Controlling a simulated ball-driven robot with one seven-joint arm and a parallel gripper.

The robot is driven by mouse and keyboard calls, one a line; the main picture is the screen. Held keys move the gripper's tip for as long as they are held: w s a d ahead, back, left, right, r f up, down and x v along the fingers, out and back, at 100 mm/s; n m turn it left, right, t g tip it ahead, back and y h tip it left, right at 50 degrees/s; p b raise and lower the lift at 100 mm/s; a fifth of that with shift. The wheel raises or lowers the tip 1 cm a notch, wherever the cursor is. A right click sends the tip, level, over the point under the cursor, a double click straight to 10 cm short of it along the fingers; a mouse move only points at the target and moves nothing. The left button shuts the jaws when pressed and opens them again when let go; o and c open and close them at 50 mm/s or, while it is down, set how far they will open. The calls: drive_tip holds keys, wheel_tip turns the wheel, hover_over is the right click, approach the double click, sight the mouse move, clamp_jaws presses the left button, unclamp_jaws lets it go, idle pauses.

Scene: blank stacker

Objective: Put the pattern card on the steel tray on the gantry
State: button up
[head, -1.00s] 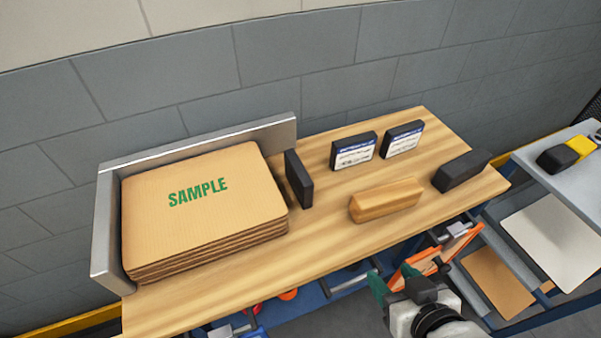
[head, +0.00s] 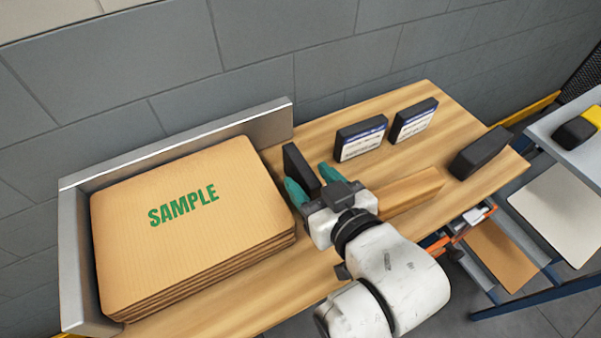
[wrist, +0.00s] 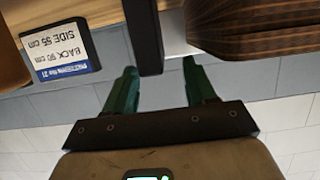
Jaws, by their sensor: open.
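Two dark cards with white and blue labels stand upright on the wooden bench: a left card (head: 360,140) and a right card (head: 413,122). In the wrist view a labelled card (wrist: 62,52) shows upside down, with a pattern number and back and side sizes. My gripper (head: 309,180) is open and empty over the bench, left of these cards. Its green fingers (wrist: 158,68) point at a plain dark upright slab (head: 300,166), which shows between them in the wrist view (wrist: 144,35). I cannot tell which surface is the steel tray on the gantry.
A cardboard stack marked SAMPLE (head: 195,225) fills the bench's left, inside a metal corner guard (head: 75,260). A wooden block (head: 408,190) lies right of my gripper, and a dark block (head: 482,152) lies near the right end. A grey-topped rack (head: 565,138) stands right.

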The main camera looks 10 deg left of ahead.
sight(304, 168)
drive_tip(key=x, duration=0.5)
drive_tip(key=shift+w+d, duration=0.2)
drive_tip(key=shift+r, duration=0.1)
clamp_jaws()
